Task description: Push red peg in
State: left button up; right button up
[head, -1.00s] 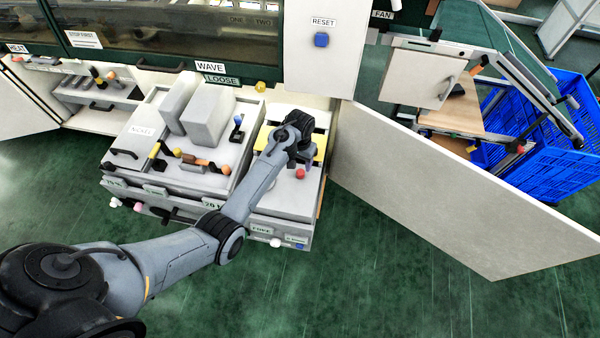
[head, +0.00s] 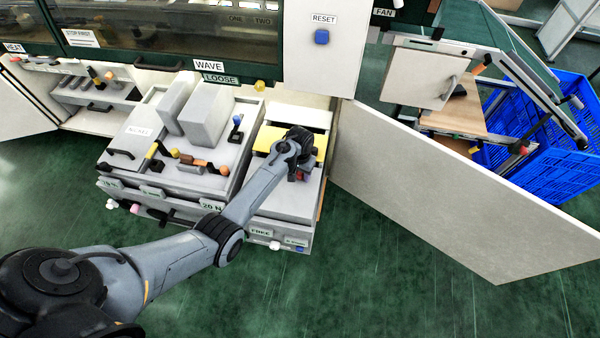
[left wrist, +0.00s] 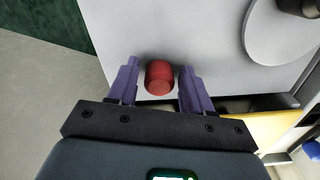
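The red peg (left wrist: 159,77) stands out from a pale grey surface in the left wrist view. In the head view only a bit of its red (head: 301,176) shows beside my wrist. My left gripper (left wrist: 158,67) is open, with one purple finger on each side of the peg. A narrow gap shows between the peg and each finger. In the head view my left gripper (head: 304,172) is over the right-hand grey unit (head: 275,205), its fingers mostly hidden by the wrist. My right gripper is in neither view.
A yellow panel (head: 271,137) lies just behind my wrist. Grey blocks (head: 207,122) and several coloured handles stand on the unit to the left. An open pale door panel (head: 430,185) stands to the right. A blue crate (head: 555,150) is beyond it.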

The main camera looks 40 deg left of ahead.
pick_arm(q)
grip_shut()
jog(key=a+p, duration=0.1)
jog(key=s+a+p, duration=0.1)
jog(key=p, duration=0.1)
jog(key=shift+s+a+r, duration=0.2)
jog(key=shift+s+a, duration=0.05)
jog(key=shift+a, duration=0.15)
jog(key=shift+a+f, duration=0.1)
jog(key=shift+a, duration=0.1)
jog(key=shift+f, duration=0.1)
jog(key=shift+c, duration=0.9)
grip_release()
jog(key=o, duration=0.4)
jog(key=shift+s+a, duration=0.15)
jog(key=shift+s, duration=0.05)
jog(key=shift+w, duration=0.1)
